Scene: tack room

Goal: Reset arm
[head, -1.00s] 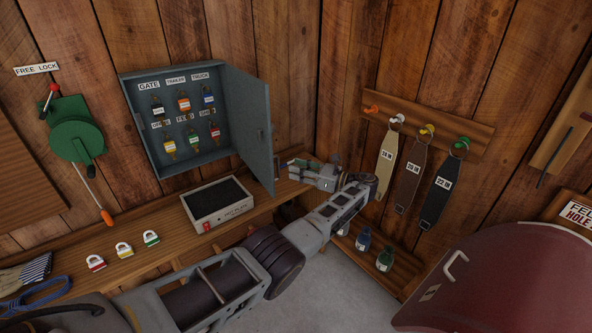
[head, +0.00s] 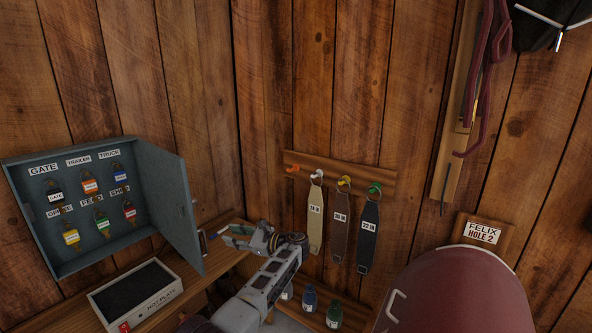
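My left arm reaches in from the bottom of the head view. My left gripper (head: 228,236) is at its far end, pointing left, just right of the open door of the grey key cabinet (head: 178,205). Its fingers look spread apart, and I see nothing held between them. It appears to be over the wooden shelf (head: 225,262). Whether it touches the shelf or door is hard to tell. My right gripper is not in view.
A hot plate box (head: 135,295) sits on the shelf below the cabinet. Tagged straps (head: 340,225) hang from a peg rail (head: 300,160) on the right. Bottles (head: 309,300) stand on a low shelf. A dark red rounded object (head: 460,295) fills the lower right.

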